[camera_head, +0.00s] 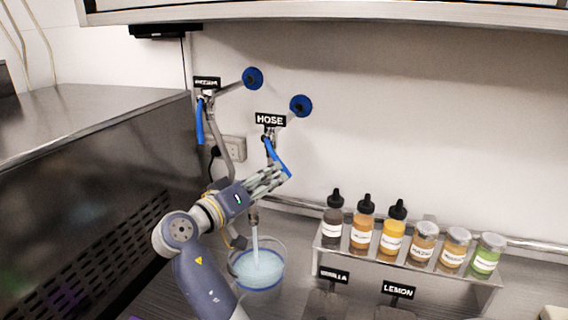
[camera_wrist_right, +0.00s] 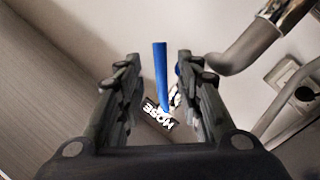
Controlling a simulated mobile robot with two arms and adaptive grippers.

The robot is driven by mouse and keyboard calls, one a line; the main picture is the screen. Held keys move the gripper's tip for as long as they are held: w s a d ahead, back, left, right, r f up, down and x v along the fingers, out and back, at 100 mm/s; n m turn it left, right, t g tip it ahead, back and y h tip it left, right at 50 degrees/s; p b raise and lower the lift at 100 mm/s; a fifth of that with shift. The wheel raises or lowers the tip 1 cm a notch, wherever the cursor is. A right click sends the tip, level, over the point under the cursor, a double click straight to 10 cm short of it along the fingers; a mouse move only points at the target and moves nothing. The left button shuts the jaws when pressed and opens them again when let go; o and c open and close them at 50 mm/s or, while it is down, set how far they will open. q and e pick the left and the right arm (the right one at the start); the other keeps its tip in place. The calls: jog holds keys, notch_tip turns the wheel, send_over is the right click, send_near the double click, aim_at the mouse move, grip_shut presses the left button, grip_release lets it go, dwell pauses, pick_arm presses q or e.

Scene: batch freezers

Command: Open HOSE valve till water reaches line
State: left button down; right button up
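The HOSE valve has a blue lever (camera_head: 276,157) hanging at a slant under the black HOSE label (camera_head: 270,120). My right gripper (camera_head: 284,176) is at the lower end of this lever. In the right wrist view the blue lever (camera_wrist_right: 160,75) stands between the two fingers (camera_wrist_right: 160,70), with visible gaps on both sides, so the gripper is open around it. Water runs from a spout into a clear round container (camera_head: 257,280) below. Pale blue water (camera_head: 258,266) stands in it, and a blue band shows low on its wall. My left gripper is not in view.
A second valve with a blue lever (camera_head: 199,122) hangs to the left. A shelf (camera_head: 400,262) with several labelled bottles and jars stands at the right. A steel machine (camera_head: 85,180) fills the left side.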

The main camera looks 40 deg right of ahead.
aim_at(284, 169)
jog(key=d, duration=0.2)
jog(key=d+p, duration=0.1)
jog(key=d, duration=0.1)
jog(key=w+d+p, duration=0.1)
jog(key=d, duration=0.1)
grip_shut()
